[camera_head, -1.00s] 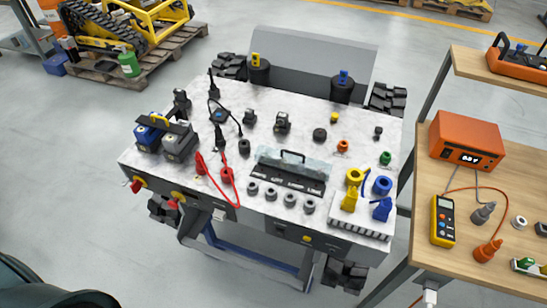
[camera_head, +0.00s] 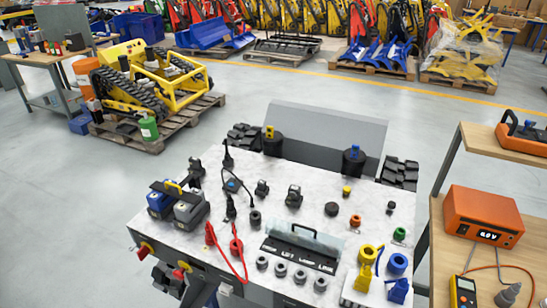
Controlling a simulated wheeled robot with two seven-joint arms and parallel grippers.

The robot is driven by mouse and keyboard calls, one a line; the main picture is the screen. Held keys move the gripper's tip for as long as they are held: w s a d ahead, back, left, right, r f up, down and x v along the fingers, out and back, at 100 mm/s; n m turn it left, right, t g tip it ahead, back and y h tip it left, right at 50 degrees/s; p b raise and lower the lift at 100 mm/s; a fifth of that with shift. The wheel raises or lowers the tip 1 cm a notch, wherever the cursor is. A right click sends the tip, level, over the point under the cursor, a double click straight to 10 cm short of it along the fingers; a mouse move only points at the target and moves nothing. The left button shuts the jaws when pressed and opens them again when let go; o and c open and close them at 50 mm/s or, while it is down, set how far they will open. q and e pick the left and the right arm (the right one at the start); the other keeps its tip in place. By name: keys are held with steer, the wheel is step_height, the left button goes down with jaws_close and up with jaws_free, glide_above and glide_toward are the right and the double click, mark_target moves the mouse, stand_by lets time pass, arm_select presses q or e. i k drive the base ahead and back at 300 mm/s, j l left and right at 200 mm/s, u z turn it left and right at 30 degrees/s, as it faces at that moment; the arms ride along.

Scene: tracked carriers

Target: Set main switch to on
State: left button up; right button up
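A red switch handle (camera_head: 146,249) shows on the front panel of the tracked carrier (camera_head: 160,222), at its left end. A second red handle (camera_head: 182,272) on a yellow plate shows to its right on the same panel. No label is readable, so I cannot tell which is the main switch or how either is set. Neither of my grippers is in the head view.
Blue and grey battery blocks (camera_head: 176,202) stand above the handles. Red leads (camera_head: 236,247), a clear-covered black box (camera_head: 300,248) and several knobs crowd the white top. A workbench (camera_head: 447,262) with an orange meter (camera_head: 482,215) stands at right. Open floor lies left.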

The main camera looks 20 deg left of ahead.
mark_target(142, 252)
steer(key=u, duration=1.35)
